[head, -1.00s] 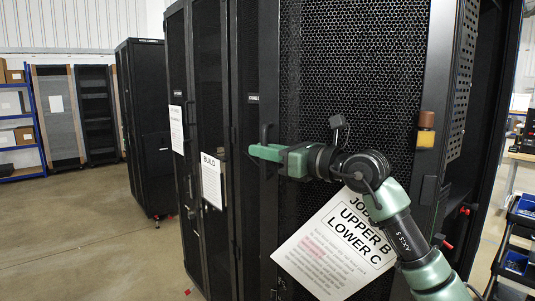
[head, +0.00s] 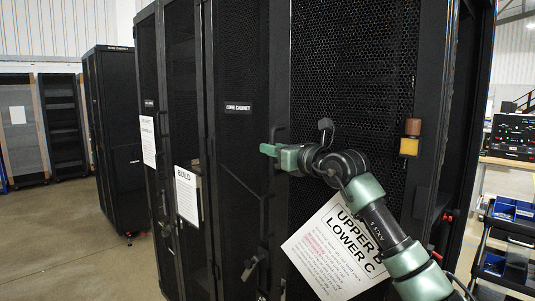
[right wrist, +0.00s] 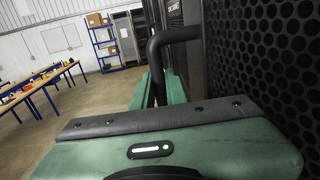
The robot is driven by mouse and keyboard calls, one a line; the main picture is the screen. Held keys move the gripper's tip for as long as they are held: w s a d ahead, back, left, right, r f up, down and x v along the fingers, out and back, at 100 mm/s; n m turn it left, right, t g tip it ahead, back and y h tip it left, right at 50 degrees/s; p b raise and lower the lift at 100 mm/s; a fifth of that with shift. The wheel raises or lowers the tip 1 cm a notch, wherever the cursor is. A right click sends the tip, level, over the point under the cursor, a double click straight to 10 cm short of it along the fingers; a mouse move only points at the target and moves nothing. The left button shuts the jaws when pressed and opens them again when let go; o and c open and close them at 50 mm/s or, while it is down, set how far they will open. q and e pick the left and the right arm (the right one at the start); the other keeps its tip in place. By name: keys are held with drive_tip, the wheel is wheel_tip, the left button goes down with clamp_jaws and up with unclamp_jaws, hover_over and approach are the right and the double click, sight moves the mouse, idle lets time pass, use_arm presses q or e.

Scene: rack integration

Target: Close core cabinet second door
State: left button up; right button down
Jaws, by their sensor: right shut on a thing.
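The core cabinet, with its label (head: 238,107), is a tall black rack in the head view. A black mesh door (head: 350,70) is on its right side, with a white sheet (head: 335,248) reading "UPPER B, LOWER C". My right gripper (head: 270,150) is at this door's left edge, shut on its black handle (head: 277,132). In the right wrist view the bent handle bar (right wrist: 156,65) stands between the green fingers, with door mesh close at right. How far the door stands open is hard to tell. My left gripper is not in view.
Other black cabinet doors stand at left, one with a "BUILD" sheet (head: 187,196). A separate black cabinet (head: 112,140) is further left. A cart with blue bins (head: 510,212) stands at right. Open floor (head: 70,245) lies at left.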

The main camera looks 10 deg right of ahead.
drive_tip(key=shift+w+d+m+t+h, duration=0.4)
drive_tip(key=shift+w+d+m+h, duration=0.2)
drive_tip(key=shift+w+d+h, duration=0.45)
drive_tip(key=c, duration=1.4)
unclamp_jaws()
drive_tip(key=shift+d, duration=0.15)
drive_tip(key=shift+c, duration=0.2)
drive_tip(key=shift+s+d+f+b, duration=0.1)
drive_tip(key=shift+s+f+b, duration=0.05)
drive_tip(key=shift+s+b, duration=0.15)
drive_tip(key=b+v, duration=0.4)
drive_tip(key=v, duration=0.3)
drive_tip(key=shift+s+y, duration=0.1)
drive_tip(key=shift+y, duration=0.15)
